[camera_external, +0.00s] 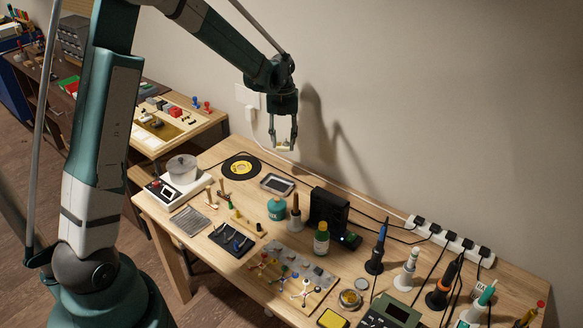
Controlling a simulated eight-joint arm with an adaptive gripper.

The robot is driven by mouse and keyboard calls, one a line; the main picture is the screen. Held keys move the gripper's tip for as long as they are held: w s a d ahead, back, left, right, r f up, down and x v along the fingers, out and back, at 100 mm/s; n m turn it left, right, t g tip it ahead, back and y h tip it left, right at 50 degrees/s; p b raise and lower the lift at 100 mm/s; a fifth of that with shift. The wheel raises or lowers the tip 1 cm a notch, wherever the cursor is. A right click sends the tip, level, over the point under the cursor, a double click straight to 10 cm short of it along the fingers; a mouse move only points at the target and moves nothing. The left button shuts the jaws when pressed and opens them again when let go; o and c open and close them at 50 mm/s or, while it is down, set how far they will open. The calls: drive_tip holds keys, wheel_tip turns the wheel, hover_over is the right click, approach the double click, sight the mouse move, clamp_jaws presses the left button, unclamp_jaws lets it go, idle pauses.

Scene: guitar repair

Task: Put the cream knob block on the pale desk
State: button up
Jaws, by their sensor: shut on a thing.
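My gripper (283,147) hangs at the upper middle, above the back part of the pale wooden desk (212,160). It points down and is shut on a small cream block (283,145), which I take to be the cream knob block. The block shows only as a small light patch between the fingertips, and its details are too small to make out. It is held in the air, apart from the desk top.
A black record (241,166) and a small grey tray (277,184) lie at the back of the desk. A black box (328,211), bottles, soldering tools and a power strip (450,240) crowd the right.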

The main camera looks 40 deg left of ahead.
drive_tip(key=d+f+m+b, duration=0.1)
drive_tip(key=d+f+m, duration=0.15)
drive_tip(key=d, duration=1.95)
drive_tip(key=d+f+m+b, duration=0.1)
drive_tip(key=d+m, duration=0.2)
drive_tip(key=d, duration=1.9)
drive_tip(key=m, duration=0.2)
hover_over(440, 271)
wheel_tip(440, 271, down, 2)
drive_tip(key=shift+w+d+f+n, duration=0.1)
drive_tip(key=shift+n, duration=0.15)
drive_tip(key=shift+f+b, duration=0.4)
drive_tip(key=shift+f, duration=2.7)
drive_tip(key=shift+f, duration=0.1)
drive_tip(key=shift+f, duration=1.75)
drive_tip(key=shift+f+b, duration=0.15)
drive_tip(key=shift+b, duration=0.2)
